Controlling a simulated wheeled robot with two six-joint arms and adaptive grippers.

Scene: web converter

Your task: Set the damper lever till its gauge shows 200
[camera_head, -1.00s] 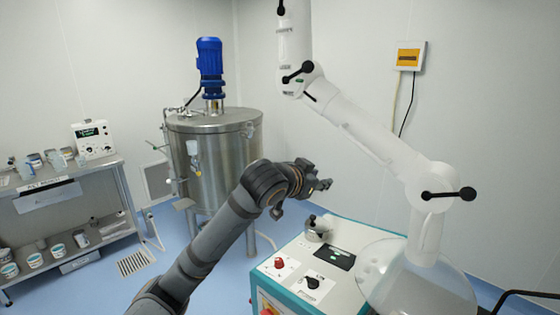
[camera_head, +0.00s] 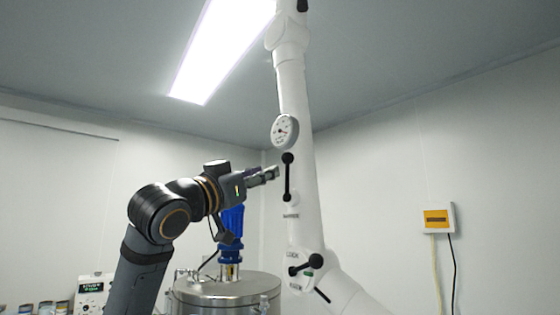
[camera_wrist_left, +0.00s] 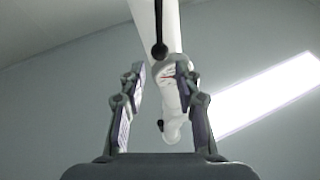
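The black damper lever (camera_head: 288,178) stands about upright along the white extraction arm, with a ball at its top end. The round white gauge (camera_head: 285,131) sits just above it on the same tube; its reading is too small to tell. My left gripper (camera_head: 274,173) points at the lever from the left, close to it, with no clear contact. In the left wrist view my left gripper (camera_wrist_left: 162,110) is open, its fingers spread apart with nothing held between them. A black ball-ended lever (camera_wrist_left: 159,50) shows ahead, beyond the fingers. My right gripper is not in view.
The white extraction arm (camera_head: 296,95) rises to the ceiling. Another black handle (camera_head: 305,265) sits at its lower joint. Below are a steel tank (camera_head: 225,292) and its blue motor (camera_head: 231,222). A yellow-labelled box (camera_head: 438,218) hangs on the right wall.

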